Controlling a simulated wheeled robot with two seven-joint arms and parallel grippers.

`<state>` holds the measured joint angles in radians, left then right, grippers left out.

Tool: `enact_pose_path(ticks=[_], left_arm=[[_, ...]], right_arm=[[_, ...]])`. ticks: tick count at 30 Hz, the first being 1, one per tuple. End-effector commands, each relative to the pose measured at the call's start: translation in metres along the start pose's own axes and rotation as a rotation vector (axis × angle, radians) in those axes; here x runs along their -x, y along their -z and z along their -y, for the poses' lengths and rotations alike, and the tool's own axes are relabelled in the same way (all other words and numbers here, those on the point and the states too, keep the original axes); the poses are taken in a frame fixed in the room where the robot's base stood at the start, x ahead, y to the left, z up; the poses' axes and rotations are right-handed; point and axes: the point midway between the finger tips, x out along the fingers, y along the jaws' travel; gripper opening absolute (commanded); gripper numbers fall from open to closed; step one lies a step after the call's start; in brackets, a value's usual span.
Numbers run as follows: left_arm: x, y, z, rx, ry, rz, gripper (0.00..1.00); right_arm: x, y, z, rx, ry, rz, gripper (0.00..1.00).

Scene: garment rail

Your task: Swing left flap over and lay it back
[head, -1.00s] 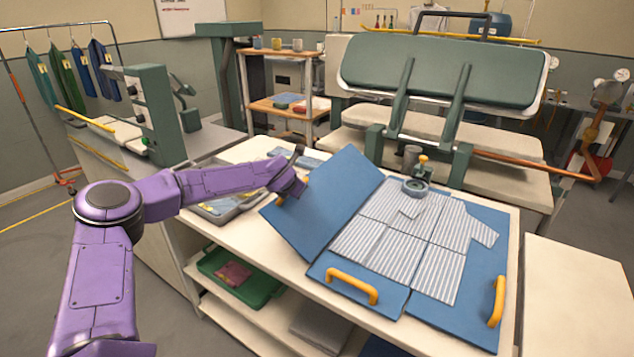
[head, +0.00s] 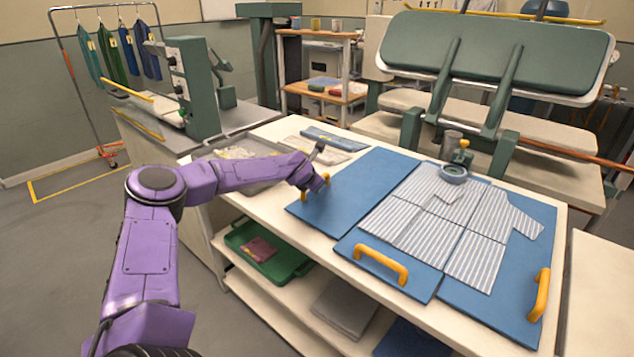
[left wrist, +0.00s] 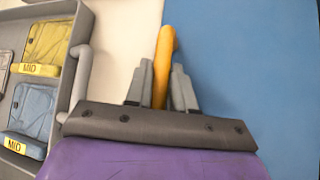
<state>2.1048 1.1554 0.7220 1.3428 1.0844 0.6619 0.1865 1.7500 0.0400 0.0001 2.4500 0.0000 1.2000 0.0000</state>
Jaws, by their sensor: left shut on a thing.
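The left flap (head: 366,180) of the blue folding board lies flat, or nearly flat, on the table to the left of the shirt. My left gripper (head: 318,184) is shut on the flap's yellow handle (left wrist: 165,55), which stands between its fingers in the left wrist view. The flap's blue surface also fills the right of that view. My right gripper is out of view.
A grey tray (left wrist: 68,85) with yellow and blue folded garments labelled MID stands left of the gripper. A round weight (head: 454,173) sits at the shirt's collar. The green press (head: 495,50) stands behind. A green bin (head: 268,250) is on the shelf below.

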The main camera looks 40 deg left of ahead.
Motion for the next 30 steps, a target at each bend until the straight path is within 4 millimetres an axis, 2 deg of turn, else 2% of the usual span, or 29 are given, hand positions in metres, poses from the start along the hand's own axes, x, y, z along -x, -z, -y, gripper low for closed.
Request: enact_pose_path(ticks=[11, 12, 14, 30], left_arm=[[-0.0027, 0.0057, 0.0011, 0.0, 0.001, -0.009, 0.0], [-0.0028, 0.006, 0.0011, 0.0, 0.001, -0.01, 0.26], [-0.0028, 0.0062, 0.0012, 0.0, 0.001, -0.01, 0.44], [0.0012, 0.0031, 0.0018, 0.0, 0.004, -0.006, 0.44]], right_arm=[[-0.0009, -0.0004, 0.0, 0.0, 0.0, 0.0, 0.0], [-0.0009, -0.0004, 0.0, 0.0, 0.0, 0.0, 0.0], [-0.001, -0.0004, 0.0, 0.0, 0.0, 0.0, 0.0], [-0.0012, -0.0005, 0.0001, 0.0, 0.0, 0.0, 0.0]])
